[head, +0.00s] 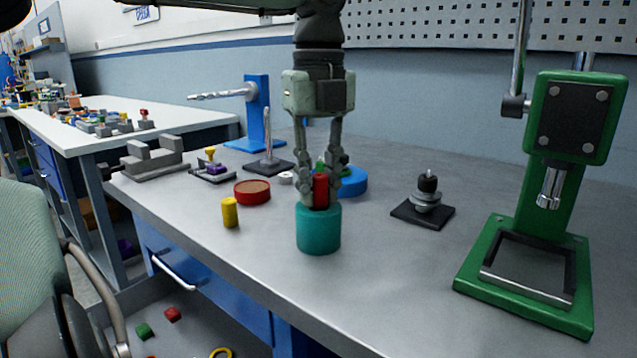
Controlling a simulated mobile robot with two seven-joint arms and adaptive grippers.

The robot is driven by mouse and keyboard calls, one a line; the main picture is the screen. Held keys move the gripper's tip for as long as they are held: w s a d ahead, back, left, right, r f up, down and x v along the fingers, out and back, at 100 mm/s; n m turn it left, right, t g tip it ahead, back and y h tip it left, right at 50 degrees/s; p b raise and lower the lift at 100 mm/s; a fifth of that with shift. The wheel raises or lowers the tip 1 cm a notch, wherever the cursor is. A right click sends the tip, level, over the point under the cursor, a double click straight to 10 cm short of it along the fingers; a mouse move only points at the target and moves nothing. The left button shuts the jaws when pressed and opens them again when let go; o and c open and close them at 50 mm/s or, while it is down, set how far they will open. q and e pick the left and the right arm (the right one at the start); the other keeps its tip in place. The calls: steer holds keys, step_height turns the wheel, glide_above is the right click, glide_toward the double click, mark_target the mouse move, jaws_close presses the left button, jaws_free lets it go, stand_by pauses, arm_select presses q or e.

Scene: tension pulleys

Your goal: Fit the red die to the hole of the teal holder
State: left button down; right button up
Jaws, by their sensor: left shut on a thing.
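The teal holder (318,232) is an upright cylinder standing on the grey workbench near its front edge. The red die (320,190) is a small upright red cylinder. My left gripper (320,195) points straight down and is shut on the red die, directly over the teal holder. The die's lower end is at the holder's top; I cannot tell how far it is inside the hole, since the fingertips and rim hide it. My right gripper is not in view.
A yellow cylinder (230,213) and a red round dish (252,192) stand to the left. A blue round part (352,182) is behind the gripper. A black-based pulley stand (424,206) and a green press (525,260) stand to the right. Bench between them is clear.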

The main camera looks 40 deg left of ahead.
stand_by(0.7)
arm_select(q)
steer(key=c, duration=1.3)
jaws_free()
steer(key=shift+r, duration=0.1)
steer(key=shift+r+p, duration=1.15)
steer(key=shift+r, duration=0.75)
steer(key=shift+c, duration=0.3)
jaws_close()
